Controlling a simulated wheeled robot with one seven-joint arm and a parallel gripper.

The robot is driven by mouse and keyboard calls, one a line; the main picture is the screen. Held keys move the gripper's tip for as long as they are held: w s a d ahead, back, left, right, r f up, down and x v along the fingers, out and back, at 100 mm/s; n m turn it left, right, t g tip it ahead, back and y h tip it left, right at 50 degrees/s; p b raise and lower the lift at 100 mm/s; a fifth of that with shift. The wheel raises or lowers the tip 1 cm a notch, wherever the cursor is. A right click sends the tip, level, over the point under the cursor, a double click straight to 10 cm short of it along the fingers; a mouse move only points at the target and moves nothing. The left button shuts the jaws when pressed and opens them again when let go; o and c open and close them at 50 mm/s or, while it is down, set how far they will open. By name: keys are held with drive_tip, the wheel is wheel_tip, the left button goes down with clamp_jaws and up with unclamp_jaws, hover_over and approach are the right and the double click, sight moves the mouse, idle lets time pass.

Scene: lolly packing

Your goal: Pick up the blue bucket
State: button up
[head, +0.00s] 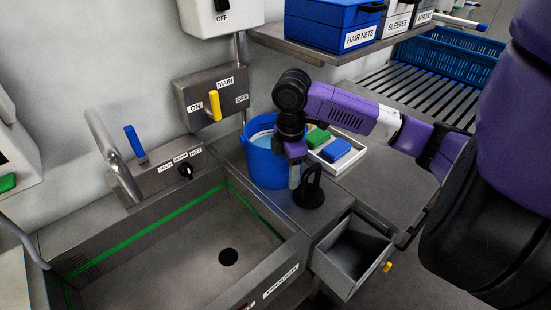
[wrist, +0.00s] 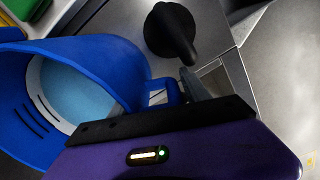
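The blue bucket (head: 262,172) stands upright on the steel counter to the right of the sink, with pale blue liquid inside. In the wrist view the bucket (wrist: 95,55) fills the left side, tilted by the camera angle, with a small blue lug or handle on its near side. My gripper (head: 294,180) points down at the bucket's right side. In the wrist view one grey finger of my gripper (wrist: 190,85) shows right beside the blue lug. The other finger is not clearly seen, so whether they are closed on it cannot be told.
A black plug-like object with a handle (head: 309,192) stands close to my gripper. A white tray (head: 350,163) with green and blue blocks lies behind it. The sink (head: 190,262) is at left, an open grey bin (head: 350,256) in front, and a shelf (head: 300,48) above.

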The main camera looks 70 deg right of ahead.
clamp_jaws()
drive_tip(key=shift+r, duration=0.15)
